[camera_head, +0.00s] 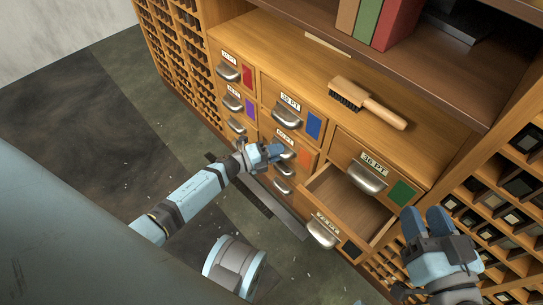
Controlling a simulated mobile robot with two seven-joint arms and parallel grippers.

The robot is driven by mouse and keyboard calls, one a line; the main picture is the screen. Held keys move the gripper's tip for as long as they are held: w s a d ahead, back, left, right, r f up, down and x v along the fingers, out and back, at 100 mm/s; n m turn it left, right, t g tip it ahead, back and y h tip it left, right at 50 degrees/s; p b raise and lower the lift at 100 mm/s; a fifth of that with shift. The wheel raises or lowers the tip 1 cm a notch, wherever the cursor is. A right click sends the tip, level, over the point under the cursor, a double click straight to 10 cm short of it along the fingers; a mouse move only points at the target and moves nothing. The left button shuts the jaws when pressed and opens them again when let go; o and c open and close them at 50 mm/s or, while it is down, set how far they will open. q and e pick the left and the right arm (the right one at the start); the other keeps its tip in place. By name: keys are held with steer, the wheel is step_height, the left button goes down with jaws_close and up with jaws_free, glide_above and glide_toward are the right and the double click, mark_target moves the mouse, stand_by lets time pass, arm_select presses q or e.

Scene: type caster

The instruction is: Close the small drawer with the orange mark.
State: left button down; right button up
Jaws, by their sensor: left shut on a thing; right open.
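The small drawer with the orange mark (305,157) is in the middle column of the wooden cabinet, below the blue-marked drawer. It looks nearly flush; I cannot tell whether a small gap is left. Its metal cup handle (287,149) is partly hidden by my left gripper (277,152). My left gripper is shut at this handle and seems to hold it. My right gripper (425,214) is open and empty, to the right of the open large drawer.
A large lower drawer (350,202) stands pulled out and empty, between my grippers. The green-marked drawer (374,177) above it is shut. A wooden brush (368,102) lies on the cabinet top, below a shelf with books (378,20). Open floor lies left.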

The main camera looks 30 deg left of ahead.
arm_select(q)
steer(key=shift+w+d, duration=0.2)
steer(key=shift+w, duration=0.5)
steer(key=shift+r, duration=0.1)
steer(key=c, duration=1.1)
jaws_free()
steer(key=shift+w, duration=0.1)
steer(key=shift+o, duration=0.2)
arm_select(e)
steer(key=shift+w+d+r+n, duration=0.1)
steer(key=shift+w+r+n, duration=0.1)
steer(key=shift+r+n, duration=0.1)
steer(key=shift+f, duration=0.2)
arm_select(q)
steer(key=shift+s+a, duration=0.15)
steer(key=shift+s, duration=0.1)
steer(key=p+v, duration=0.3)
steer(key=v, duration=1)
steer(key=shift+p, duration=0.3)
arm_select(e)
steer(key=r, duration=0.1)
steer(key=r+t, duration=0.1)
steer(key=r+m, duration=0.1)
steer(key=shift+s+r, duration=0.3)
steer(key=shift+r, duration=0.05)
arm_select(q)
steer(key=shift+s, duration=0.1)
